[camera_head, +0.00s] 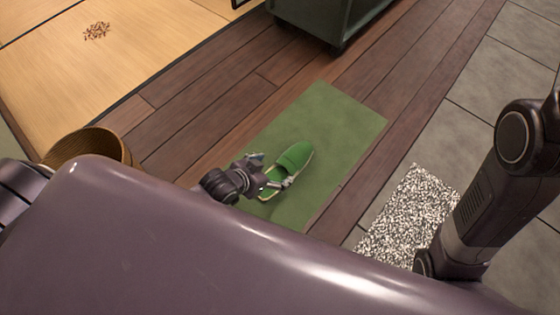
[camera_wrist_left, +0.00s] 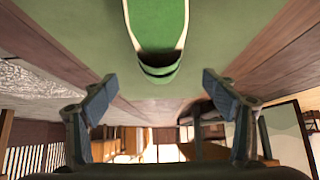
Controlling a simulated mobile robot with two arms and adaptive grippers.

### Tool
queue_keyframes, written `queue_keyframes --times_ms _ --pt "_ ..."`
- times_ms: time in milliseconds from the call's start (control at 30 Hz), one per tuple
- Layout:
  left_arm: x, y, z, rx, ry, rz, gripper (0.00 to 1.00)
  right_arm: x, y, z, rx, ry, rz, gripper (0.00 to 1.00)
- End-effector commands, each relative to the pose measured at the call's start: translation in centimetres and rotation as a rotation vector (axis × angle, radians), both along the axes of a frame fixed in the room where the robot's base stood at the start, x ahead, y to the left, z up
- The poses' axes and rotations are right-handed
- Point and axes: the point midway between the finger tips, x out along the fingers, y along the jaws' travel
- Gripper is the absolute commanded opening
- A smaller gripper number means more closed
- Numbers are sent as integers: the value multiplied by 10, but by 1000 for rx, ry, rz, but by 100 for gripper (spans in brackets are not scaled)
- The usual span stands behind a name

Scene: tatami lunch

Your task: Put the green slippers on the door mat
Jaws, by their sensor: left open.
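A green slipper (camera_head: 294,158) with a pale sole edge lies on the green mat (camera_head: 335,110) on the wooden floor. It also shows at the top of the left wrist view (camera_wrist_left: 158,30), one end pointing toward my gripper. My left gripper (camera_head: 274,171) is at the near end of the slipper. Its two fingers (camera_wrist_left: 160,92) are spread wide, with nothing held between them. I see only one slipper; my body hides part of the floor nearby. My right arm shows at the right, but its gripper is not visible.
A speckled grey-white mat (camera_head: 408,215) lies on the grey tiles to the right, partly behind my right arm. A woven basket (camera_head: 92,143) stands at the left. A dark green cabinet (camera_head: 325,20) stands at the back. Tatami (camera_head: 100,50) covers the far left.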

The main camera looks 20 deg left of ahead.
Motion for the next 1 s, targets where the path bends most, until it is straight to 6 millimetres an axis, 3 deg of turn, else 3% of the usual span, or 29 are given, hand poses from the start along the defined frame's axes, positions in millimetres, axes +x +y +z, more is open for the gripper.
queue_keyframes --times_ms 33,300,667,767,833,967,1000 --pt "-6 2 9 0 1 0 79 6 0 3 0 18 0 29" --pt "-18 6 21 -1 0 -1 79 17 -1 -5 3 58 3 29" --pt "-14 4 27 -7 -19 -1 79 17 -1 -6 3 60 4 29" --pt "11 -9 57 -38 -103 -9 79 17 -1 -6 3 60 4 29" --pt "40 -24 97 -77 -214 -18 79 17 -1 -6 3 60 3 29" --pt "93 -56 210 -169 -494 -42 79 17 -1 -6 3 60 3 29" --pt "105 -65 249 -200 -587 -49 79 17 -1 -6 3 60 3 29"
